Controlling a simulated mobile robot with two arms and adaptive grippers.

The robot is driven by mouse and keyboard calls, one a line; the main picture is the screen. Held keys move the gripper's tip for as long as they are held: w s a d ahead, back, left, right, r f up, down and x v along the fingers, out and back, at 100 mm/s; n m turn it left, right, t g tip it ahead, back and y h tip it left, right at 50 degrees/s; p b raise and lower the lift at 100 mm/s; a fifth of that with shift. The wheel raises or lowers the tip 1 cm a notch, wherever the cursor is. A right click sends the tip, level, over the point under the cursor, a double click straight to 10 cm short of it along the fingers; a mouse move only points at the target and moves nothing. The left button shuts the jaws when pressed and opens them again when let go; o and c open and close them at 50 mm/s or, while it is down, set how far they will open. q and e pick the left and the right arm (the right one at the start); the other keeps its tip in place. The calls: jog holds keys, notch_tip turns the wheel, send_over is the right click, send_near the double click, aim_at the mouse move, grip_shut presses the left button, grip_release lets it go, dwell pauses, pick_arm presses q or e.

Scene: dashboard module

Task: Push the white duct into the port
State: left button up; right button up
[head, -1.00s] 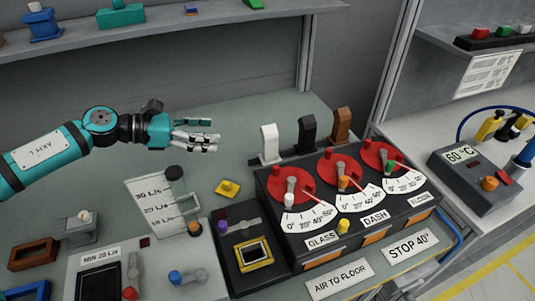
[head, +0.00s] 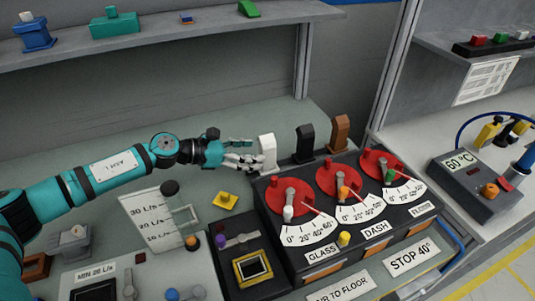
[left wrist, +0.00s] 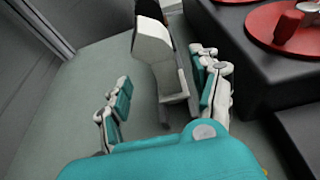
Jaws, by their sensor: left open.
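The white duct (head: 266,151) stands upright behind the left end of the black dial module (head: 290,250). It is a pale post with a slanted top. My left gripper (head: 246,161) is at its left side, low down, in the head view. In the left wrist view my left gripper (left wrist: 160,82) is open, and the white duct (left wrist: 154,52) stands ahead between its fingers, closer to the right-hand ones. I cannot tell whether the fingers touch it. The port is not clearly visible. My right gripper is not clearly in view.
A black duct (head: 305,143) and a brown duct (head: 340,133) stand to the right of the white one. Red dials (head: 290,197) top the module. A yellow knob (head: 226,200) and a flow scale plate (head: 153,219) are nearer. The bench behind the arm is clear.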

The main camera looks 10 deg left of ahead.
aim_at(260, 152)
pick_arm(q)
jog(key=p+x, duration=0.1)
jog(key=x, duration=0.1)
jog(key=p+x, duration=0.1)
jog(key=x, duration=0.2)
jog(key=shift+d+r, duration=0.1)
jog(key=shift+r, duration=0.1)
jog(key=shift+w+d+f, duration=0.15)
jog(key=shift+c, duration=0.6)
grip_shut()
